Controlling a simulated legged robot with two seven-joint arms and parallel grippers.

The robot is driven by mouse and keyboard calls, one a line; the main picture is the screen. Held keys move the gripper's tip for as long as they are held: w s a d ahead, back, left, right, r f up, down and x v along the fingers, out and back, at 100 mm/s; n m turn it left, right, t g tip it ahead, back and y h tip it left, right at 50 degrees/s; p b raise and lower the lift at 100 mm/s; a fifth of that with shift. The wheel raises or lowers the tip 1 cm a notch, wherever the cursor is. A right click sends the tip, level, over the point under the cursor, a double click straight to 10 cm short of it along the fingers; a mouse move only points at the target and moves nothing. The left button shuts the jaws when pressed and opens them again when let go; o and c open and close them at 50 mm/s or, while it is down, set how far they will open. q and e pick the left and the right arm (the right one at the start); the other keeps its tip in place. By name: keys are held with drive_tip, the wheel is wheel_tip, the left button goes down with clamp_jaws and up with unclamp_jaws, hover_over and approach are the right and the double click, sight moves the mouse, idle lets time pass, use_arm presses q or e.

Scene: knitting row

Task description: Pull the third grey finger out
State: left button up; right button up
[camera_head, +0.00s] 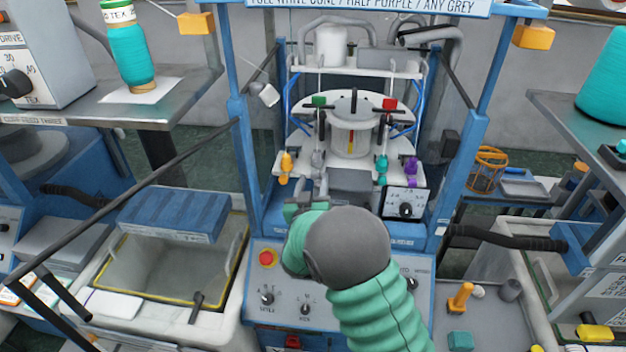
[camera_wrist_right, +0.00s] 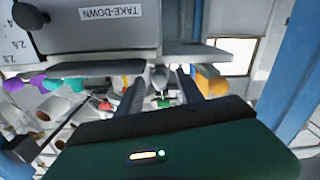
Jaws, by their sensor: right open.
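A row of small coloured yarn fingers runs along the front of the knitting machine's round head: orange (camera_head: 286,166), grey (camera_head: 317,162), teal (camera_head: 381,168) and purple (camera_head: 411,171). My right gripper (camera_head: 308,190) is just below and in front of the grey finger, its tips partly hidden by my wrist. In the right wrist view, upside down, its two dark fingers (camera_wrist_right: 160,96) stand apart. A grey rounded tip (camera_wrist_right: 160,77) shows between them, with orange (camera_wrist_right: 208,82) to the right; contact cannot be told. My left gripper is out of view.
A grey take-down housing (camera_wrist_right: 105,30) lies close to the gripper. A dial panel (camera_head: 405,203) stands right of it, and blue posts (camera_head: 243,150) flank the machine. A dark bar (camera_head: 120,200) crosses at left. The control panel (camera_head: 300,285) is below.

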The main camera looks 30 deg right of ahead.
clamp_jaws()
idle(1.4)
